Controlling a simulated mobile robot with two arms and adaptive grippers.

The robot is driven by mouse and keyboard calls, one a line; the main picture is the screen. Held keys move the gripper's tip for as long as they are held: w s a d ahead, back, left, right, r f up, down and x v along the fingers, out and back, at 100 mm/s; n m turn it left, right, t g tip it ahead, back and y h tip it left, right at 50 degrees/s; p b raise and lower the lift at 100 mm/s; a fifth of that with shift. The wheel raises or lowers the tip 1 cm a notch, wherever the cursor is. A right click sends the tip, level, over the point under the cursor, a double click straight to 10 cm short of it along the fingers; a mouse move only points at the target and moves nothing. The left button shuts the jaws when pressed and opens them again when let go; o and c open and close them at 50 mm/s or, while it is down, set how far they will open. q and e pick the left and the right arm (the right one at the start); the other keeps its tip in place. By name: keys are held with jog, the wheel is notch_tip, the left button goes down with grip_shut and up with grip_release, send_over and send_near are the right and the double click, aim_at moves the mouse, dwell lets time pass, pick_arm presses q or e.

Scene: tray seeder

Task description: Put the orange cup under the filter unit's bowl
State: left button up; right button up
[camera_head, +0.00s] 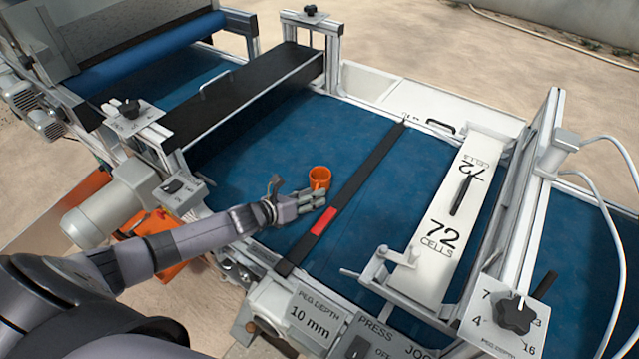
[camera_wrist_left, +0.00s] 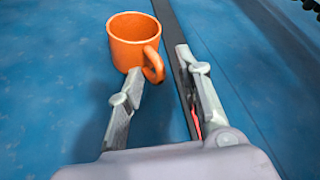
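My left gripper (camera_head: 312,200) is just short of the cup, low over the belt. In the wrist view its fingers (camera_wrist_left: 160,78) are apart with nothing held. The cup's handle lies ahead of the gap, close to the left finger's tip; I cannot tell whether they touch. I cannot make out the filter unit or its bowl. My right gripper is not in view.
The black bar (camera_head: 352,192) with a red mark crosses the blue belt (camera_head: 290,125) beside the cup. A white "72 cells" plate (camera_head: 445,240) and a metal frame stand to the right. A dark bridge (camera_head: 235,95) spans the belt at left. The belt behind the cup is clear.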

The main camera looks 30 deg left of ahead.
pick_arm(q)
jog(key=shift+c, duration=0.4)
grip_shut()
dwell(0.4)
